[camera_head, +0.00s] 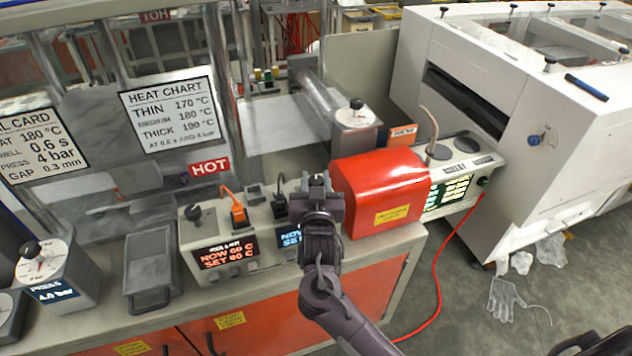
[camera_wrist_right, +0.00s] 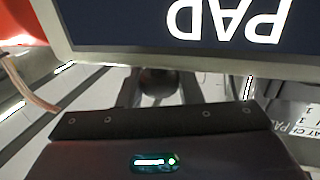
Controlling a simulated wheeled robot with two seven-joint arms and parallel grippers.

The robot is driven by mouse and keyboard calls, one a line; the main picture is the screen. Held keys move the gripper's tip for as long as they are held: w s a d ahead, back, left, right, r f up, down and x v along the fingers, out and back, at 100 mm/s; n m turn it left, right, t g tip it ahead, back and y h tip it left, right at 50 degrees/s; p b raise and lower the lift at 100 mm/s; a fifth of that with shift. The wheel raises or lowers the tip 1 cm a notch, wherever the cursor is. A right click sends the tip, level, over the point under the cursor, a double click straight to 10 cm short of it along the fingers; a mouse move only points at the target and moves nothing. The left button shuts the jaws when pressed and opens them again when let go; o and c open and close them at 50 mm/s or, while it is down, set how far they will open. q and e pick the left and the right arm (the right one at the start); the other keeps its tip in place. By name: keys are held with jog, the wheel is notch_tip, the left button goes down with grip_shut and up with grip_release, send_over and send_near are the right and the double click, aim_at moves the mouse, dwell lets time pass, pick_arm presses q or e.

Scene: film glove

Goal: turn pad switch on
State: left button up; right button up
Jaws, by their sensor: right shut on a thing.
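The control box (camera_head: 188,240) stands on the bench in the head view, with a red display (camera_head: 226,252) and a blue display (camera_head: 290,238) partly behind my gripper. My right gripper (camera_head: 318,184) is over the box's right end, just left of the red cover. In the wrist view, its two fingers (camera_wrist_right: 158,92) are closed around a dark rounded knob (camera_wrist_right: 158,78), just below a dark panel (camera_wrist_right: 120,25) lettered PAD, upside down. The knob is hidden by the gripper in the head view. Its on or off position cannot be told. My left gripper is not in view.
A red cover (camera_head: 378,185) stands close right of my gripper. Orange (camera_head: 238,212) and black (camera_head: 280,206) plugs with cables stand on the box to the left, beside a black knob (camera_head: 193,212). A grey tray (camera_head: 150,272) lies further left.

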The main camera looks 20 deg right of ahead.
jog(key=shift+m+g+h, duration=0.3)
jog(key=shift+m+h, duration=0.2)
jog(key=shift+h, duration=0.2)
jog(key=o, duration=0.9)
jog(key=shift+o, duration=0.2)
jog(key=shift+s+a, duration=0.15)
jog(key=shift+s, duration=0.15)
jog(key=b+v, duration=0.2)
jog(key=v, duration=0.5)
jog(key=shift+b, duration=0.3)
jog(key=shift+o, duration=0.2)
jog(key=shift+s, duration=0.1)
